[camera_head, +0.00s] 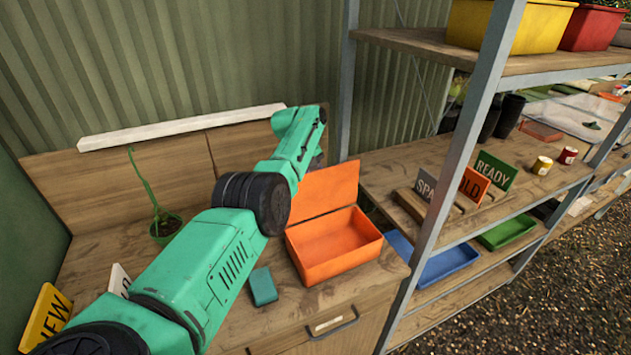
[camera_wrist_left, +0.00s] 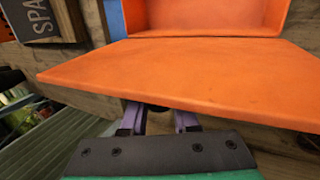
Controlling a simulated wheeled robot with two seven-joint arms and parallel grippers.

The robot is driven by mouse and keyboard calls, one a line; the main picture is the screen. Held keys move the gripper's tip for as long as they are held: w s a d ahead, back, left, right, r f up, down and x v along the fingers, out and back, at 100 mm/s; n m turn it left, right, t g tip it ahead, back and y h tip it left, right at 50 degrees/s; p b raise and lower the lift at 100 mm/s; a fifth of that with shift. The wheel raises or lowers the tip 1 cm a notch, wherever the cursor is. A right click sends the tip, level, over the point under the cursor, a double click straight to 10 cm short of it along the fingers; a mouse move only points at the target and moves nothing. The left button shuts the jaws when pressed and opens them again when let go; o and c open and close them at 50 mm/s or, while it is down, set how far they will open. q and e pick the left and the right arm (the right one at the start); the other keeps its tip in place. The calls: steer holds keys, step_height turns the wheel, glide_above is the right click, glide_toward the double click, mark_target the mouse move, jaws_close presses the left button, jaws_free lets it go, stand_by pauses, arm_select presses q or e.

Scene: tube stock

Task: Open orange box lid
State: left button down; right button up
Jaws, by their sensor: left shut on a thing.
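The orange box (camera_head: 335,250) stands on the wooden bench in the head view, its inside visible and empty. Its orange lid (camera_head: 326,188) is raised, standing up along the box's back edge and leaning back slightly. In the left wrist view the lid (camera_wrist_left: 180,72) spans the picture, with the box's inside (camera_wrist_left: 215,15) beyond it. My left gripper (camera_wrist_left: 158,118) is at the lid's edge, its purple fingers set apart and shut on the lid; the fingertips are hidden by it. My right gripper is not in view.
A small teal block (camera_head: 263,287) lies left of the box. A metal shelf post (camera_head: 455,150) rises close to the box's right, with a blue tray (camera_head: 447,264) beyond. The bench backboard and corrugated wall are behind.

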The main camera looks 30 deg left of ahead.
mark_target(317, 174)
arm_select(q)
steer(key=shift+s+d+f, duration=0.15)
steer(key=shift+f, duration=0.05)
steer(key=c, duration=0.7)
jaws_free()
steer(key=shift+r, duration=0.1)
steer(key=shift+r+p, duration=0.45)
steer(key=shift+r, duration=0.15)
steer(key=shift+p+v, duration=0.75)
steer(key=shift+v, duration=0.5)
steer(key=b+v, duration=0.1)
steer(key=v, duration=0.2)
steer(key=b+v, duration=0.1)
steer(key=v, duration=0.3)
steer(key=b+v, duration=0.1)
steer(key=v, duration=0.3)
steer(key=shift+a+f, duration=0.1)
steer(key=shift+a, duration=0.15)
